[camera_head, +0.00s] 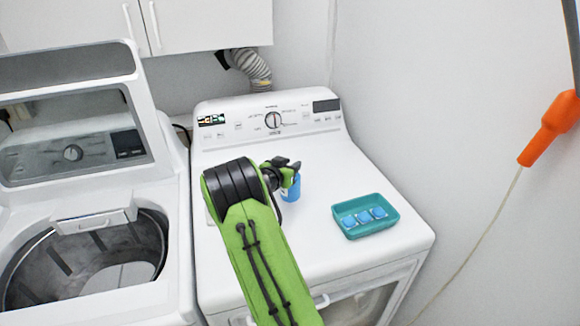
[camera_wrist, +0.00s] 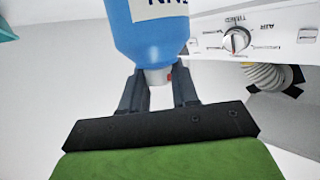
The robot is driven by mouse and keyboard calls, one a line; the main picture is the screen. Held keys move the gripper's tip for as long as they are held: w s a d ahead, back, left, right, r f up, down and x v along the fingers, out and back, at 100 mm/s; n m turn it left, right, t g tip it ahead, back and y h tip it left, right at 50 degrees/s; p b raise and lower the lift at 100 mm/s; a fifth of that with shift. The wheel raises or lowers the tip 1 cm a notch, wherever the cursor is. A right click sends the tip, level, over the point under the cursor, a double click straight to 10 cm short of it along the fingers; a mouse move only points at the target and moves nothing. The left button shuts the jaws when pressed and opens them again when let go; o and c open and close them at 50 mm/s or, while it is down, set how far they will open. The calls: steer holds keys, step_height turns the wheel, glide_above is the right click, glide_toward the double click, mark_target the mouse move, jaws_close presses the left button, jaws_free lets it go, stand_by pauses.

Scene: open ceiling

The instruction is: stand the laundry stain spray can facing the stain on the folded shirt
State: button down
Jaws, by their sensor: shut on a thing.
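A blue spray can (camera_head: 291,190) stands on or just above the white dryer top, right of my arm. My gripper (camera_head: 284,176) is shut around its upper end. In the wrist view, which looks upside down, the blue can (camera_wrist: 152,38) shows part of a pale label with dark letters. My gripper's fingers (camera_wrist: 160,82) sit on both sides of its white nozzle, which has a small red spot. The can looks about upright; whether its base touches the dryer is unclear. I cannot make out the folded shirt or the stain; my arm hides part of the dryer top.
A teal tray (camera_head: 391,222) with blue-and-white blocks sits on the dryer top (camera_head: 330,170) at right. The control panel (camera_head: 300,120) rises behind. An open washer (camera_head: 90,265) stands left. An orange-handled thing (camera_head: 548,130) hangs at far right. Space between can and tray is clear.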

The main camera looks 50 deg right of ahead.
steer(key=shift+f, duration=0.1)
steer(key=c, duration=0.8)
jaws_free()
